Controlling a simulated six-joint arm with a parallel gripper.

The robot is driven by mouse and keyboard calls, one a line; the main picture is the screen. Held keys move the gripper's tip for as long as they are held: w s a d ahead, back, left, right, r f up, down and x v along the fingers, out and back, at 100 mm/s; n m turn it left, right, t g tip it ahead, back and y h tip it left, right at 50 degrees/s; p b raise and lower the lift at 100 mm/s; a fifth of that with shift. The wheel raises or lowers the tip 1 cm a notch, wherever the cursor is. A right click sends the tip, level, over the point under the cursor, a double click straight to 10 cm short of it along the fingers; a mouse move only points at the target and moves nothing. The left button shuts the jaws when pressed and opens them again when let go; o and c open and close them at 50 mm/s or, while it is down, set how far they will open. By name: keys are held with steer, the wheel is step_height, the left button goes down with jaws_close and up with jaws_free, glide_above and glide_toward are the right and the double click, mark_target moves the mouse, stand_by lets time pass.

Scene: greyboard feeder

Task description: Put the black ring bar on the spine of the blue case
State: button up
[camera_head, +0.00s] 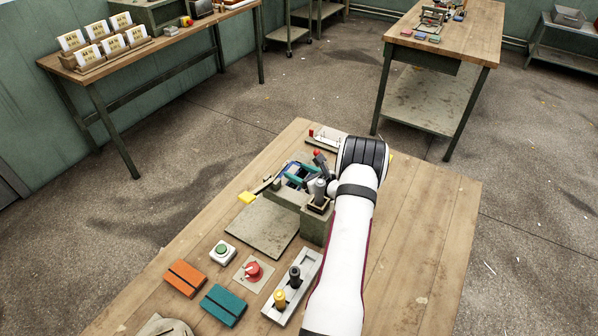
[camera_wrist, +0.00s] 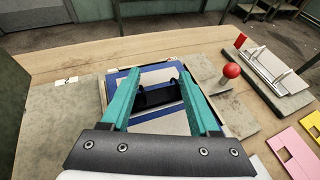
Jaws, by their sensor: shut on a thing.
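The blue case (camera_head: 291,181) lies open on the grey feeder at the middle of the bench, partly hidden by my arm in the head view. In the wrist view its blue border (camera_wrist: 112,82) shows around pale panels. My gripper (camera_head: 305,174) is over the case. In the wrist view my gripper (camera_wrist: 158,86) has its two teal fingers on either side of the black ring bar (camera_wrist: 157,97) and is shut on it. The bar lies across the middle of the case in that view. I cannot tell whether it touches the spine.
A red-knobbed lever (camera_wrist: 231,71) stands right of the case. Beyond it is a plate with metal rails (camera_wrist: 272,68). Orange (camera_head: 185,278) and teal (camera_head: 224,305) pieces, a green button (camera_head: 223,252) and a red knob (camera_head: 254,271) sit nearer.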

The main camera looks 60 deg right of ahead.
steer(key=o, duration=1.4)
steer(key=shift+o, duration=0.2)
steer(key=shift+r, duration=0.1)
steer(key=shift+r, duration=0.35)
steer(key=r, duration=0.4)
steer(key=shift+s, duration=0.35)
steer(key=s+r, duration=0.6)
steer(key=s, duration=0.5)
steer(key=shift+d, duration=0.1)
